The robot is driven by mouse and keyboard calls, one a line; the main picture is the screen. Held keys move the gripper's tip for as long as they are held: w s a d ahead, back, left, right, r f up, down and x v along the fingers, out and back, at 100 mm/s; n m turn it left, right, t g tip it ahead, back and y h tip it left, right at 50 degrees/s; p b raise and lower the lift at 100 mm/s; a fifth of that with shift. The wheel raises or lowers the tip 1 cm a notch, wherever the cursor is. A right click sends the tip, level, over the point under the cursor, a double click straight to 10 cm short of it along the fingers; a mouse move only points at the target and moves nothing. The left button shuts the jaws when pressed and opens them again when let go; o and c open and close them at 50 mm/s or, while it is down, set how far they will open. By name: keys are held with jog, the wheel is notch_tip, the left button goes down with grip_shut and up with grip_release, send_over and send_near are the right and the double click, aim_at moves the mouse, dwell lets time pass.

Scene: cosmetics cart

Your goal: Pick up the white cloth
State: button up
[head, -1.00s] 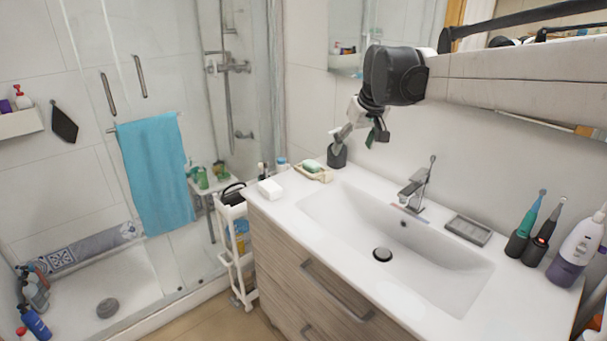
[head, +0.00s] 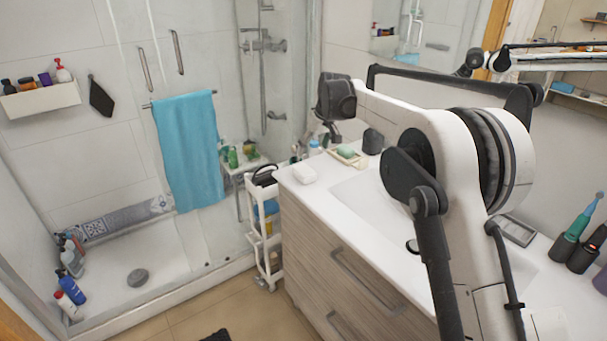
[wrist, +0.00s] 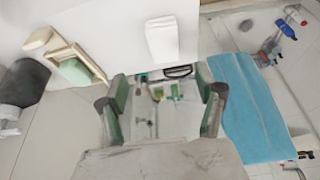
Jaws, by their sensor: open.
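The white cloth (head: 304,173) looks like a small folded white block. It lies on the left end of the white counter, and in the wrist view it shows at the top centre (wrist: 162,38). My gripper (wrist: 165,95) is open, with its two green-lined fingers wide apart and nothing between them. The cloth is apart from the fingers, beyond them toward the top of the wrist view. In the head view my dark wrist hangs above the counter's back left part, and the fingertips are hard to make out there.
A soap dish (head: 347,158) with green soap and a dark cup (head: 372,141) stand right of the cloth. A white cart (head: 262,240) stands left of the counter. A blue towel (head: 188,150) hangs on the shower glass. My arm hides much of the sink.

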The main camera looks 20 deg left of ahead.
aim_at(305, 169)
jog(key=x, duration=0.7)
jog(key=shift+s+x, duration=0.2)
jog(key=shift+x, duration=1.15)
jog(key=shift+s+x, duration=0.2)
jog(key=shift+x, duration=1.1)
jog(key=c, duration=1.1)
jog(key=shift+c, duration=0.3)
jog(key=shift+r, duration=0.65)
notch_tip(305, 169, up, 3)
jog(key=s+a+r, duration=0.5)
jog(key=s+r, duration=0.1)
jog(key=s, duration=0.4)
jog(key=shift+s+r, duration=0.3)
